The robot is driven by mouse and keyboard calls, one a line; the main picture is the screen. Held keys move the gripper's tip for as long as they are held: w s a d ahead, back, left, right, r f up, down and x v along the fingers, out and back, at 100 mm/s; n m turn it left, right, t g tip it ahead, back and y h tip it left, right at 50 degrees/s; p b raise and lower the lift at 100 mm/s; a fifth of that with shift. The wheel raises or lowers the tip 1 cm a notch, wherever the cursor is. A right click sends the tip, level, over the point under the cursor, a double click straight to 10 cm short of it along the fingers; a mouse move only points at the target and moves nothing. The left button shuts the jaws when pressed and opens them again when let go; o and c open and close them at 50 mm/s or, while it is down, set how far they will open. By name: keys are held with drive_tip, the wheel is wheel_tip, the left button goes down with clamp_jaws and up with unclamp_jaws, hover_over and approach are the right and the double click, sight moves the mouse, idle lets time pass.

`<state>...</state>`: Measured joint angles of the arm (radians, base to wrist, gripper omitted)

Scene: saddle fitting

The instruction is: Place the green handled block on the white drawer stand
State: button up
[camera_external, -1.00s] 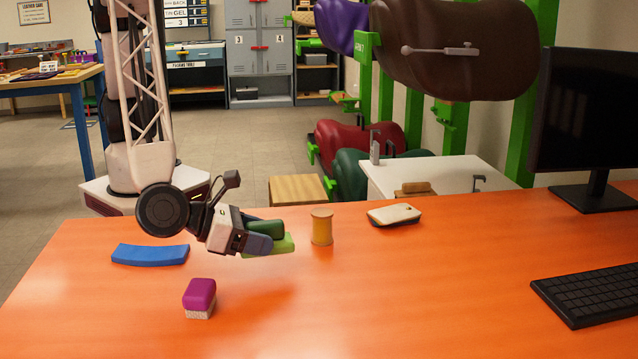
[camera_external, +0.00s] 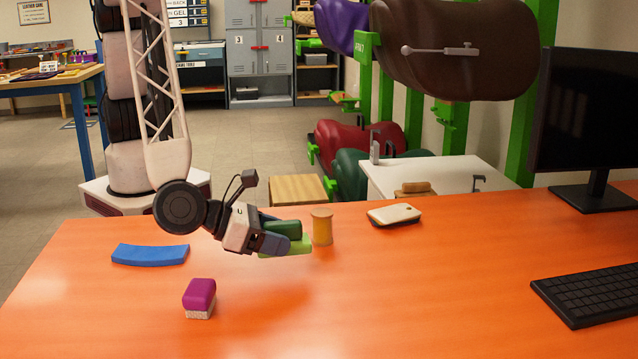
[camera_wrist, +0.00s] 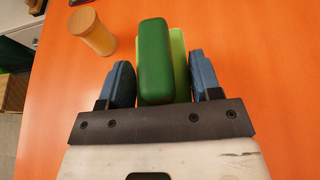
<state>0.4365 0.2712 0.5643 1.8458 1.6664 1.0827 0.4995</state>
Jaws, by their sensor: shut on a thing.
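The green handled block has a dark green rounded handle (camera_wrist: 155,60) on a light green base (camera_external: 300,246). My gripper (camera_external: 278,240) is shut on it and holds it above the orange desk, left of and close to the yellow spool. In the wrist view the block sits between the two blue fingers of my gripper (camera_wrist: 162,75). A white-topped stand (camera_external: 445,172) is beyond the desk's far edge, right of my gripper. Its front is mostly hidden by the desk, and I cannot see drawers on it.
The yellow spool (camera_external: 321,228) stands upright on the orange desk (camera_external: 400,290). A white-topped block (camera_external: 394,214) lies right of it. A blue curved piece (camera_external: 150,255) and a magenta brush (camera_external: 200,296) lie left. A monitor (camera_external: 590,125) and keyboard (camera_external: 595,294) are right. The desk's middle is clear.

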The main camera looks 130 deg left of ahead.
drive_tip(key=w+a+m+h, duration=0.1)
drive_tip(key=w+a, duration=0.1)
drive_tip(key=w, duration=0.1)
drive_tip(key=w+a+m+t+h, duration=0.1)
drive_tip(key=w+a, duration=0.2)
drive_tip(key=w+a+r+m+t, duration=0.1)
drive_tip(key=w+a, duration=0.2)
drive_tip(key=w, duration=0.1)
drive_tip(key=shift+a+h, duration=0.25)
drive_tip(key=shift+h, duration=0.15)
drive_tip(key=w+a+m+h, duration=0.1)
drive_tip(key=a, duration=0.1)
drive_tip(key=w+a+t, duration=0.1)
drive_tip(key=w+a, duration=0.1)
drive_tip(key=a, duration=0.1)
drive_tip(key=w+a+m+h, duration=0.1)
drive_tip(key=a, duration=0.1)
drive_tip(key=shift+w+a+m+t+h, duration=0.25)
drive_tip(key=shift+w+m+t+h, duration=0.05)
drive_tip(key=shift+w, duration=0.05)
drive_tip(key=shift+w+a+f, duration=0.1)
drive_tip(key=shift+w+a, duration=0.2)
drive_tip(key=shift+a, duration=0.4)
